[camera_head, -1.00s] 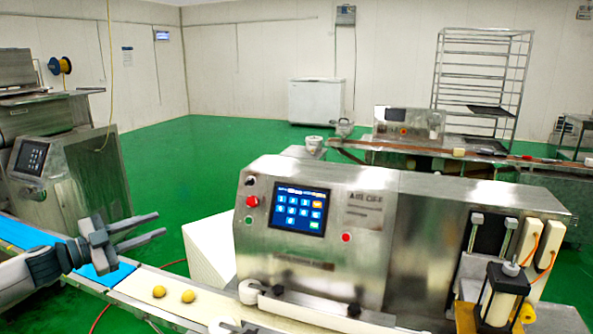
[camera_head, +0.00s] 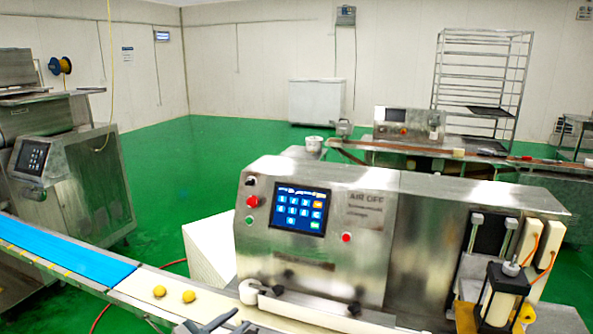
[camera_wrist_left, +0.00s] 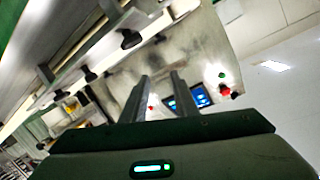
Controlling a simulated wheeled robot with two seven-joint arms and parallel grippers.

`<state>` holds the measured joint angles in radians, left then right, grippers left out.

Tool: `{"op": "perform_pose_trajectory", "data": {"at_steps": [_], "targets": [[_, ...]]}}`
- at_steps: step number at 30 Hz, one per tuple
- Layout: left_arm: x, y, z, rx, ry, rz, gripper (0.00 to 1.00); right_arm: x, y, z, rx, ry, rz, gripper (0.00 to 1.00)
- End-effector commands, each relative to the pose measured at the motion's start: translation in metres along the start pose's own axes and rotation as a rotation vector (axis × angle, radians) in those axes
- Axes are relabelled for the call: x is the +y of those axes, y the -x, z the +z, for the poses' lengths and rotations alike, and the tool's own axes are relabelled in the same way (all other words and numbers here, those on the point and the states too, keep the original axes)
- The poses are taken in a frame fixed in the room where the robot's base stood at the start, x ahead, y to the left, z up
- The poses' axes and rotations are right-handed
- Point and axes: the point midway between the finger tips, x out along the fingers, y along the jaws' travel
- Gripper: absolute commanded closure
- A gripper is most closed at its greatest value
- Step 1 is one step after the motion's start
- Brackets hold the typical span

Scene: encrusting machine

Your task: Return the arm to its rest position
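My left gripper (camera_head: 243,318) shows only in part at the bottom edge of the head view, in front of the encrusting machine (camera_head: 330,265). In the left wrist view its two dark fingers (camera_wrist_left: 160,77) stand apart with nothing between them. The machine's body, lit screen and red button lie beyond the fingers there. The rest of my left arm is hidden below the head view. My right gripper is not in view.
Two yellow dough balls (camera_head: 174,293) lie on the pale conveyor belt (camera_head: 140,284), left of the machine. A blue belt section (camera_head: 65,250) lies farther left. Another machine (camera_head: 65,170) stands at the left. Green floor (camera_head: 170,165) is open behind the conveyor.

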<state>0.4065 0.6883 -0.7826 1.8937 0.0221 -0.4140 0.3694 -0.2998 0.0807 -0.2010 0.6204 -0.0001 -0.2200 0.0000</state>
Motion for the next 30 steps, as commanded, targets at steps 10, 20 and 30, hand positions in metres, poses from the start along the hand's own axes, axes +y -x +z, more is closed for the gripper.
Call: {"op": "perform_pose_trajectory", "data": {"at_steps": [10,20,30], "targets": [[0.089,0.064,0.063,-0.283,0.201,-0.063,0.73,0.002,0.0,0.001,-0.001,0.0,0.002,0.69],[0.156,0.177,0.131,-0.641,0.386,-0.101,0.73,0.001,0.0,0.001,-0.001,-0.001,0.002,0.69],[0.2,0.28,0.168,-0.919,0.502,-0.102,0.73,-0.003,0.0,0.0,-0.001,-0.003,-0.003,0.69]]}}
